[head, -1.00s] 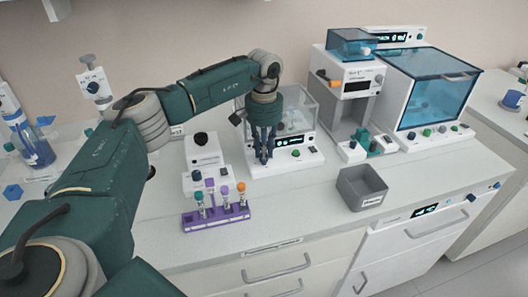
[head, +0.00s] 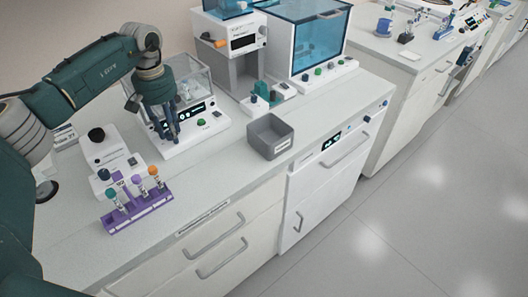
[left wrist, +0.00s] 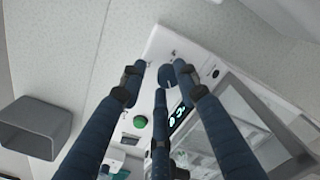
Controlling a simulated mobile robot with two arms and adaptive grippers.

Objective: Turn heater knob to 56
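My left gripper (head: 173,138) points down at the front panel of a white device (head: 190,146) with a clear box on top. In the left wrist view, a round dark blue knob (left wrist: 166,75) shows between the spread fingertips (left wrist: 159,74). The fingers are around it with gaps visible, and I cannot tell whether any finger touches it. A lit display (left wrist: 179,117) is beside the knob, but its digits are too small to read. A green button (left wrist: 140,122) is farther along the panel. In the head view the fingers hide the knob. My right gripper is out of view.
A purple tube rack (head: 138,212) stands at the front left, near a white device with a black top (head: 97,135). A grey open bin (head: 270,138) is to the right. A blue-windowed cabinet (head: 318,45) stands behind it. The counter's front strip is mostly clear.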

